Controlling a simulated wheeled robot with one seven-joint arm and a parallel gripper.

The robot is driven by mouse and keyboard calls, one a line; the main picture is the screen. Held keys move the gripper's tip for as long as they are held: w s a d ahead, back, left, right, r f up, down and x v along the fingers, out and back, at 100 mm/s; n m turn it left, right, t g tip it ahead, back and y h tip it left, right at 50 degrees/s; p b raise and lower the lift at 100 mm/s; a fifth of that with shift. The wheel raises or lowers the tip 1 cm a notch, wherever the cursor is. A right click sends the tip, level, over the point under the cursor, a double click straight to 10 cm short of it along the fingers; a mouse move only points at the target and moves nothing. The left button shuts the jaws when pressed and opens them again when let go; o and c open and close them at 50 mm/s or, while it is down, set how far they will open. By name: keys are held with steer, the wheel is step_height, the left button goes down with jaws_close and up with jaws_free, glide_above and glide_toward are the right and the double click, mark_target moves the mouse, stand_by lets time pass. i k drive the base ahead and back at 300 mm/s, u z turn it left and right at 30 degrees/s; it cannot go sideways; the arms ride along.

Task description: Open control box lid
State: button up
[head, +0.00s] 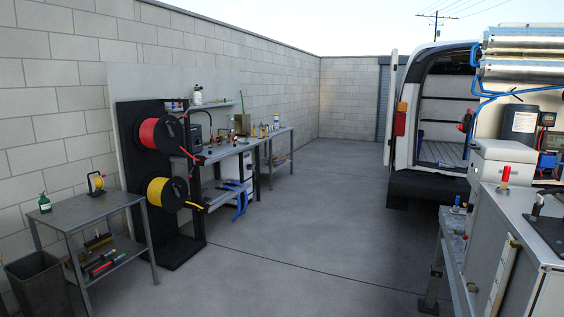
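A light grey box (500,170) with a flat top stands at the right, on or just behind a larger metal housing (505,225). It may be the control box, but I cannot be sure. Its flat top (503,149) looks like a closed lid. A red-topped fitting (505,178) stands in front of it. The larger housing has a brass-coloured rod (500,280) on its side and is cut off by the right edge. My gripper and arm are not in view.
A white van (402,120) with an open back stands behind the housing. Metal tubes (525,50) and blue hoses are at upper right. Left are a small table (80,212), a bin (35,280), a hose-reel stand (180,250) and benches (275,138). The middle floor (310,220) is clear.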

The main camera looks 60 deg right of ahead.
mark_target(488, 149)
steer(key=z, duration=3.25)
steer(key=i, duration=0.2)
steer(key=u, duration=0.9)
steer(key=i, duration=1.05)
steer(key=u, duration=0.5)
steer(key=i, duration=0.95)
steer(key=z, duration=0.95)
steer(key=i, duration=0.85)
steer(key=z, duration=0.7)
